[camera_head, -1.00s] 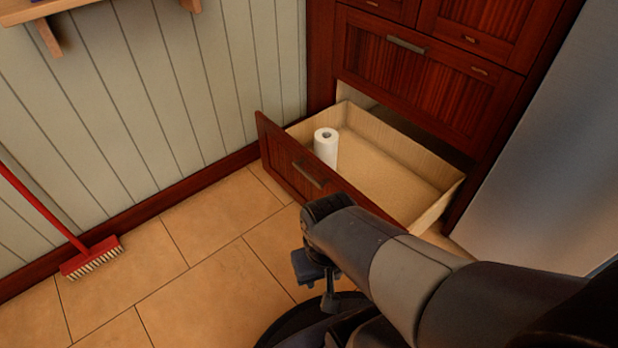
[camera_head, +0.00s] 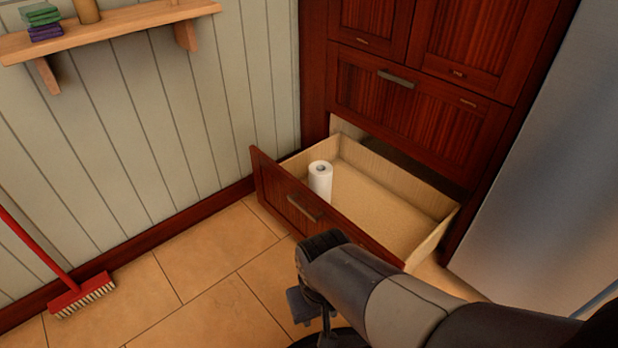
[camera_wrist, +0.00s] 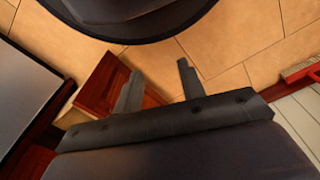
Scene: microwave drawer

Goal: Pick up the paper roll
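The white paper roll (camera_head: 320,181) stands upright inside the open bottom drawer (camera_head: 410,213), near its left end and close behind the drawer front. My gripper shows in the wrist view with its two fingers (camera_wrist: 160,66) spread apart and nothing between them. It hangs outside the drawer, over the tiled floor, away from the roll. In the head view my arm hides most of the gripper. The wrist view shows part of the dark red drawer front (camera_wrist: 103,80), but no paper roll.
A red broom (camera_head: 80,295) leans at the left wall. A wooden shelf (camera_head: 120,30) with small folded items is above it. A grey fridge-like panel (camera_head: 560,170) stands right of the cabinet (camera_head: 410,105). Tiled floor (camera_head: 200,275) is free left of the drawer.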

